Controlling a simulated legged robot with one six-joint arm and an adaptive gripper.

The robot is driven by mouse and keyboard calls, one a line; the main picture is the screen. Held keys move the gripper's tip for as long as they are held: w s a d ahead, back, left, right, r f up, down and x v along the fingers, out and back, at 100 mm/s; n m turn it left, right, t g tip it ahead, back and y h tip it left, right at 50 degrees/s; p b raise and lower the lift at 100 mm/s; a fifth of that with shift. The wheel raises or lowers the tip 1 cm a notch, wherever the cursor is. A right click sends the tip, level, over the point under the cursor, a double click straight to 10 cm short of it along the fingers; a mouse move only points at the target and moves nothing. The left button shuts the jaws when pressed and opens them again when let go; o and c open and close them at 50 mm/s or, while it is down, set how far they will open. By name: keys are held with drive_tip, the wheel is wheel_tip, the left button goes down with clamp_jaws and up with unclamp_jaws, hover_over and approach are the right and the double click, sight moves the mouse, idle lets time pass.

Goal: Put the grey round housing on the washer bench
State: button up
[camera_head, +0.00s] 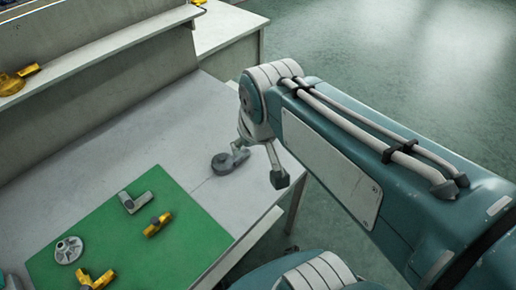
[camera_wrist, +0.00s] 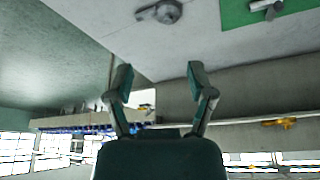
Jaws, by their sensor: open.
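A grey round housing (camera_head: 222,163) with a short side outlet lies on the bare pale top of the bench (camera_head: 165,125), beyond the green mat. It also shows at the top of the wrist view (camera_wrist: 165,11). My gripper (camera_head: 261,163) is open and empty, just right of the housing in the head view. Its two fingers stand apart with nothing between them in the wrist view (camera_wrist: 160,82). A second grey round part (camera_head: 68,250), a flange-like disc, lies on the mat. I cannot tell which surface is the washer bench.
The green mat (camera_head: 110,232) also holds a grey fitting (camera_head: 133,202) and yellow fittings (camera_head: 157,225). A raised shelf (camera_head: 95,45) with a yellow part (camera_head: 18,79) runs along the bench's back. Another pale table (camera_head: 228,27) stands beyond. Open floor (camera_head: 400,60) lies to the right.

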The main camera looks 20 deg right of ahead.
drive_tip(key=shift+t, duration=0.5)
drive_tip(key=shift+s+d, duration=0.15)
drive_tip(key=shift+s, duration=2.1)
